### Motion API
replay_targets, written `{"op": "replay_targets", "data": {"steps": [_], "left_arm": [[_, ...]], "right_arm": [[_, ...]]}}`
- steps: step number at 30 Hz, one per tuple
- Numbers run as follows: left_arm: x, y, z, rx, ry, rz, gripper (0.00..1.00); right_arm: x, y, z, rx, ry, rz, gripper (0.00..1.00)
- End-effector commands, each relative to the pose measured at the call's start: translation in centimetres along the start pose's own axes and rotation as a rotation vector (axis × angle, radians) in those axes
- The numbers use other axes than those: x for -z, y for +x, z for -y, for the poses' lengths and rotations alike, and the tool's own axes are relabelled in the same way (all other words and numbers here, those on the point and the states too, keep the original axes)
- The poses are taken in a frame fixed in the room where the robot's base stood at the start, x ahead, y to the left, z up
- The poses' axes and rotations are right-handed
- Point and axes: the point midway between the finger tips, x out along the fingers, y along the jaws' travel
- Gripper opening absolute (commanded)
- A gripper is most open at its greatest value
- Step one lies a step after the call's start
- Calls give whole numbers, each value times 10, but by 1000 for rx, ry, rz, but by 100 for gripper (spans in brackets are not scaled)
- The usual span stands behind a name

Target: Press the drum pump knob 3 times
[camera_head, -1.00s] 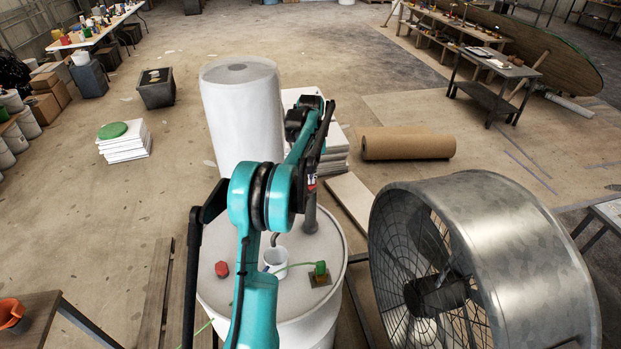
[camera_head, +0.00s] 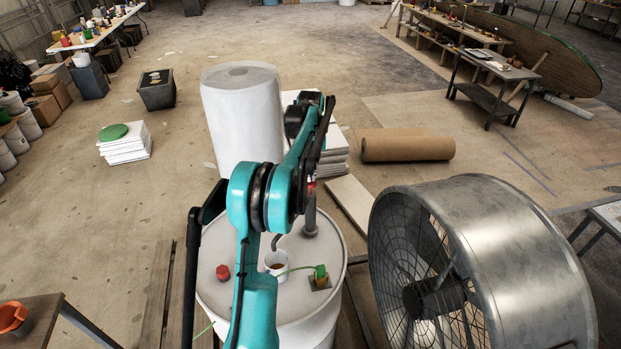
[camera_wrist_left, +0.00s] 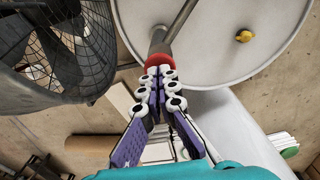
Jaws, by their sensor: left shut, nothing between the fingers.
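The white drum (camera_head: 255,305) stands in the head view below my left arm. Its grey pump post (camera_head: 311,222) rises from the lid, topped by a red knob (camera_head: 312,187), partly covered by my gripper. In the left wrist view the red knob (camera_wrist_left: 146,88) sits on the pump post (camera_wrist_left: 157,42). My left gripper (camera_wrist_left: 160,72) is shut and empty, with its fingertips over the knob; I cannot tell whether they touch it. A curved spout (camera_head: 276,239) leads toward a white cup (camera_head: 277,266) on the lid, which holds something brown. My right gripper is not in view.
A large metal fan (camera_head: 510,265) stands close to the drum's right. A tall white roll (camera_head: 242,115) stands behind it, and a brown roll (camera_head: 408,149) lies beyond. A red cap (camera_head: 223,272) and a green fitting (camera_head: 320,273) sit on the lid.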

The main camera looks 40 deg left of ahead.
Motion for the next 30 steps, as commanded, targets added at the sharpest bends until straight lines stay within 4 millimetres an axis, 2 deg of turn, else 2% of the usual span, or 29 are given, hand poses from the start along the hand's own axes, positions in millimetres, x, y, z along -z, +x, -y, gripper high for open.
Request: {"op": "replay_targets", "data": {"steps": [2,11,21,30], "left_arm": [[0,-6,0,0,0,0,0],[0,-5,0,0,0,0,0],[0,9,0,0,0,0,0],[0,8,0,0,0,0,0]], "right_arm": [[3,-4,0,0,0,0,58],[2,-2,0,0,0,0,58],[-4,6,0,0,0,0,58],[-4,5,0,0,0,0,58]]}}
